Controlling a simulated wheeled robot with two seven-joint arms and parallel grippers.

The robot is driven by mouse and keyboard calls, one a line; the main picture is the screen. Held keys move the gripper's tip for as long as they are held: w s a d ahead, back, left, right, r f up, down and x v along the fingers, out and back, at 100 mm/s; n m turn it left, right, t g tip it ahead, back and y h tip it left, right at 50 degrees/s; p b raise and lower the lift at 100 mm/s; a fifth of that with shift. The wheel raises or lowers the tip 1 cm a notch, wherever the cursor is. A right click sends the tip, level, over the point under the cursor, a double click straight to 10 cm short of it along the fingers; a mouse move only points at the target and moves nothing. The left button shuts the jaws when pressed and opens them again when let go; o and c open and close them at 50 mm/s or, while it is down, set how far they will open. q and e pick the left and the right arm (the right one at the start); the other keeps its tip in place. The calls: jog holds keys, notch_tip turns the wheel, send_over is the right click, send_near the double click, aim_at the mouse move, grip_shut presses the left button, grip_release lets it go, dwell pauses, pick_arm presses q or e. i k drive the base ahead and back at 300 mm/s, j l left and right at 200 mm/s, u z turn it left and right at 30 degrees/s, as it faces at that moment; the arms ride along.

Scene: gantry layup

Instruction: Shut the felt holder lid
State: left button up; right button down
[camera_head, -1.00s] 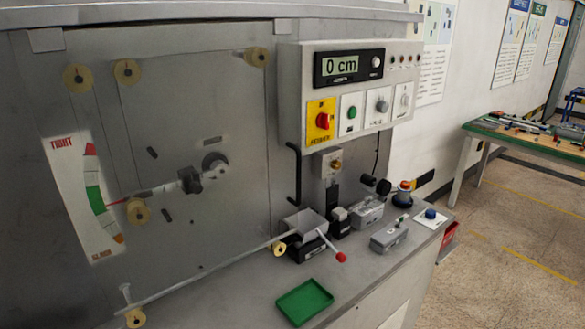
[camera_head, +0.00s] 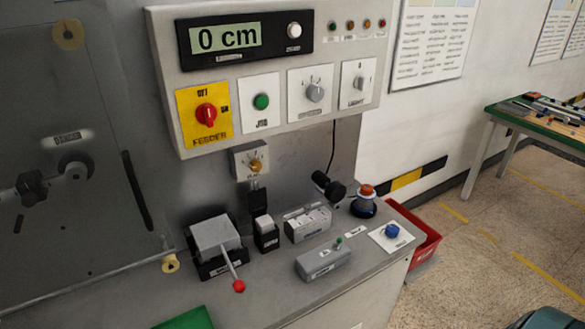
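A small black box with a pale top (camera_head: 266,234) stands on the grey bench ledge, between the grey block with the red-knobbed lever and a grey ribbed unit. It looks like the felt holder, but its label is too small to read. A black upright piece (camera_head: 257,198) stands just behind it, below the small dial box. This may be its raised lid; I cannot tell whether the two are joined. Neither of my grippers is in view.
The lever block (camera_head: 214,236) stands close on the left, its red knob reaching forward. The ribbed unit (camera_head: 308,222), a low grey box (camera_head: 323,262), a black cylinder (camera_head: 327,186) and a red-topped button (camera_head: 366,200) crowd the right. The control panel (camera_head: 270,75) overhangs behind.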

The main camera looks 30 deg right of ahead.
aim_at(258, 199)
jog(key=l, duration=1.55)
